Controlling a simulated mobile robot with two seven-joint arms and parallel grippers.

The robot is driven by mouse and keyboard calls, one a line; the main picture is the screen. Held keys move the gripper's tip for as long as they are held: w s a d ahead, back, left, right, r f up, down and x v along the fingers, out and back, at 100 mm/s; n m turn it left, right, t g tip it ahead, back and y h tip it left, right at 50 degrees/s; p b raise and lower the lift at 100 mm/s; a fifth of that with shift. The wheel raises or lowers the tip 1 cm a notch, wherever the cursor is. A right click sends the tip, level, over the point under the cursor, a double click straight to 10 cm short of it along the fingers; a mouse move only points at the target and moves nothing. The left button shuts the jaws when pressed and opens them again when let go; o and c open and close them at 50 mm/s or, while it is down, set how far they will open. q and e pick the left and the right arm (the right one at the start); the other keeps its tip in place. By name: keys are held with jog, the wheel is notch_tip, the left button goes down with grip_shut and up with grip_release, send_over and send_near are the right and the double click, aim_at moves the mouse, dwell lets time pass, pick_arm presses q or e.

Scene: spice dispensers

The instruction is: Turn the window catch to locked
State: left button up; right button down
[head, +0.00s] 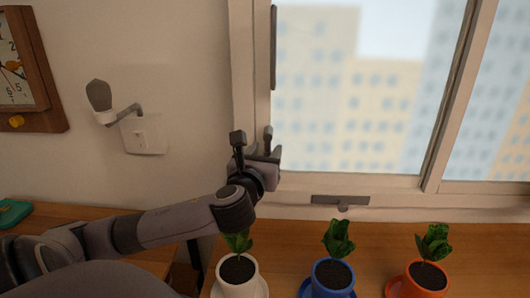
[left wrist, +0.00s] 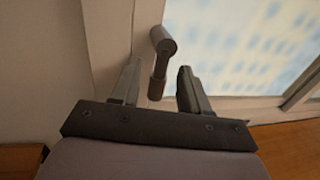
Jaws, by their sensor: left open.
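A dark lever, which looks like the window catch (left wrist: 162,42), shows in the left wrist view with a thick rounded end at the top and a narrower stem hanging down. My left gripper (left wrist: 155,88) is open, with one finger on each side of the lower stem. Gaps show between the stem and both fingers. In the head view my left gripper (head: 254,147) is at the lower left corner of the window frame. It crowds the lever there, so I cannot tell the lever's outline apart. The right gripper is not in view.
A dark vertical bar (head: 273,47) is on the frame above. A dark plate (head: 340,200) is on the bottom frame. White (head: 239,288), blue (head: 333,280) and orange (head: 428,278) plant pots stand below. A wall fixture (head: 143,134) and clock (head: 30,70) are left.

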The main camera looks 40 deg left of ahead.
pick_arm(q)
jog(key=shift+c, duration=0.3)
grip_shut()
jog(key=m+p, duration=0.1)
jog(key=p, duration=0.2)
jog(key=shift+s+a+r+m+p, duration=0.15)
jog(key=shift+r+m+p, duration=0.15)
jog(key=shift+r+m, duration=0.1)
jog(key=shift+s+a+m+g+p, duration=0.25)
jog(key=shift+m+g, duration=0.1)
jog(key=shift+m, duration=0.8)
jog(key=shift+s+a+m+g+p, duration=0.1)
jog(key=shift+a+m+g, duration=0.2)
jog(key=shift+m, duration=0.85)
jog(key=shift+d, duration=0.1)
jog(key=shift+r, duration=0.1)
jog(key=shift+o, duration=0.3)
grip_release()
